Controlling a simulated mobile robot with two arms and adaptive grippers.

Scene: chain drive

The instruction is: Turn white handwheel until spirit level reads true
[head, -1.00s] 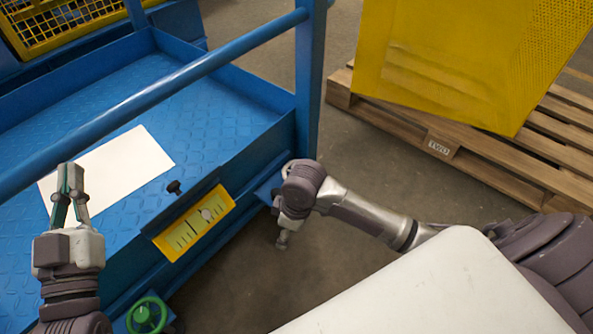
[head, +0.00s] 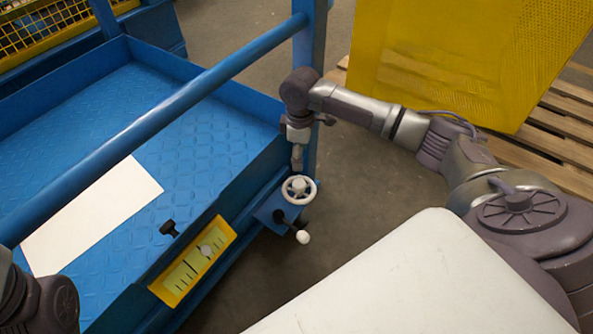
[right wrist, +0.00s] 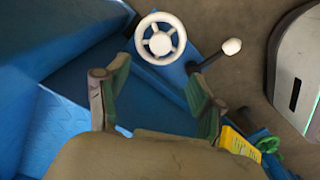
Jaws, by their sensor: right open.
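The white handwheel (head: 299,190) is on a blue bracket at the platform's near right corner. It shows whole in the right wrist view (right wrist: 160,38), beyond my fingertips. My right gripper (head: 297,164) hangs just above and behind the wheel in the head view. In the right wrist view the right gripper (right wrist: 156,92) has its fingers wide apart with nothing between them. The yellow-framed spirit level (head: 180,280) is on the platform's side; a pale round spot in it sits toward the upper right end. My left gripper is out of view; only part of that arm shows.
A white-knobbed lever (head: 302,236) sticks out close beside the handwheel. A blue rail (head: 150,110) and post stand near my right gripper. A black knob (head: 169,228) is above the level. A white sheet (head: 95,215) lies on the platform.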

